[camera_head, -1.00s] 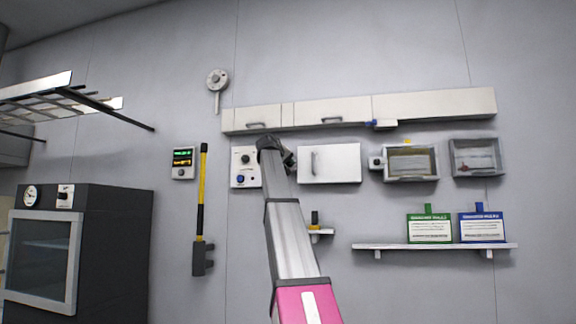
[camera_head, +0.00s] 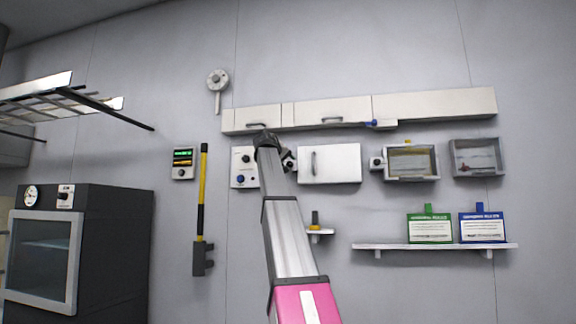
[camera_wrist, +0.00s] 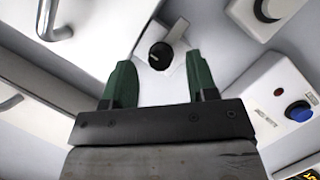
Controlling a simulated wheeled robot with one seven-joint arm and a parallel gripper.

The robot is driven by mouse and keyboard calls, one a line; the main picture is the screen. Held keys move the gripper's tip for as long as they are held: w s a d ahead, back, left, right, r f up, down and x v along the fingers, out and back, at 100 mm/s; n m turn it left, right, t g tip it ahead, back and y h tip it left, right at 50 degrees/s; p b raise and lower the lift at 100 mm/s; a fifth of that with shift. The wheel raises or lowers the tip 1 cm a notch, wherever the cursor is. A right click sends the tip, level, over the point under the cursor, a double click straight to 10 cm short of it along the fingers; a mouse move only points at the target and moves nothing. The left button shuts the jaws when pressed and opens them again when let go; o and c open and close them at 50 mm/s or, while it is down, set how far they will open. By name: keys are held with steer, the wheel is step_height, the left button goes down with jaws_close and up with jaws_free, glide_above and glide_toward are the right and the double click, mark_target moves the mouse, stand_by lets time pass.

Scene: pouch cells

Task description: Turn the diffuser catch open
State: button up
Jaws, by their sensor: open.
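My gripper (camera_wrist: 160,78) is open, with its two green fingers apart and nothing between them that I can see held. In the wrist view a black round knob (camera_wrist: 160,56) on a white plate shows beyond and between the fingertips; contact does not show. A small blue-ended fitting (camera_head: 372,123) sits at the lower edge of the long white wall strip (camera_head: 434,104). No label shows which part is the diffuser catch. In the head view my forearm hides most of the gripper, which is near the wall between the control panel and the white door.
A control panel (camera_head: 243,166) with a blue button (camera_wrist: 299,111) is close beside my gripper. A white door with a handle (camera_head: 330,164) is on the other side. A yellow-black pole (camera_head: 203,190), a shelf (camera_head: 440,246) and framed boxes (camera_head: 411,162) are also on the wall.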

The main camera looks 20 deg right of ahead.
steer(key=v, duration=0.8)
steer(key=shift+s+a, duration=0.2)
steer(key=w+a+f+n+g+y, duration=0.1)
steer(key=w+a+f+y, duration=0.1)
steer(key=f, duration=1.3)
steer(key=w+a+f+g+y, duration=0.1)
steer(key=w+f, duration=0.1)
steer(key=f, duration=1.3)
steer(key=w+a+f+n+y, duration=0.1)
steer(key=w+a+f+y, duration=0.1)
steer(key=f, duration=1.3)
steer(key=s+a+f+g+y, duration=0.1)
steer(key=s+a+f, duration=0.15)
steer(key=f, duration=0.95)
steer(key=s+a+f+g+y, duration=0.15)
steer(key=s+f, duration=0.25)
steer(key=f, duration=0.8)
steer(key=s+a+f+g+y, duration=0.2)
steer(key=s+a+f, duration=0.1)
steer(key=s+f, duration=1)
steer(key=s+a+f+m+g+y, duration=0.1)
steer(key=s+a+f+g+y, duration=0.1)
steer(key=s+f, duration=1.1)
step_height(320, 180, down, 5)
steer(key=shift+s+a+f+g, duration=0.1)
steer(key=shift+s+a+g, duration=0.3)
steer(key=shift+a+g, duration=0.25)
steer(key=shift+a, duration=0.1)
